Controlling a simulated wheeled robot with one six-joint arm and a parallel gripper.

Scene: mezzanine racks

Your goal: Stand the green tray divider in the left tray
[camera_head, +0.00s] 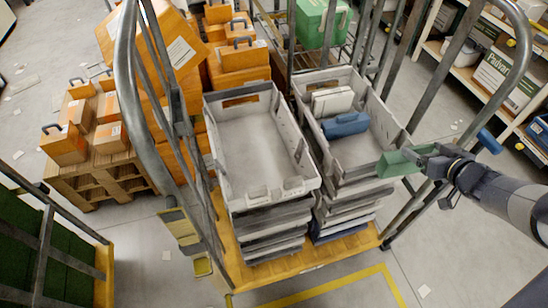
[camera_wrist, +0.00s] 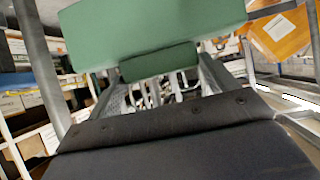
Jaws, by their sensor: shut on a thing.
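The green tray divider (camera_head: 400,161) is held by my gripper (camera_head: 425,158) at the right side of the cart, by the near right corner of the right tray. In the wrist view the green divider (camera_wrist: 150,35) fills the upper middle, in front of the dark gripper body (camera_wrist: 190,120); the fingertips are mostly hidden. The left tray (camera_head: 262,140) is grey, open and empty, on top of a stack. The right tray (camera_head: 370,165) holds a blue item (camera_head: 345,125) and a pale block (camera_head: 332,101).
Metal cart rails (camera_head: 140,110) rise around both tray stacks, which stand on a wooden cart deck (camera_head: 280,262). Orange boxes (camera_head: 240,65) are stacked behind and left. A shelf of boxes (camera_head: 505,75) is at the right. A green crate (camera_head: 322,22) stands behind the trays.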

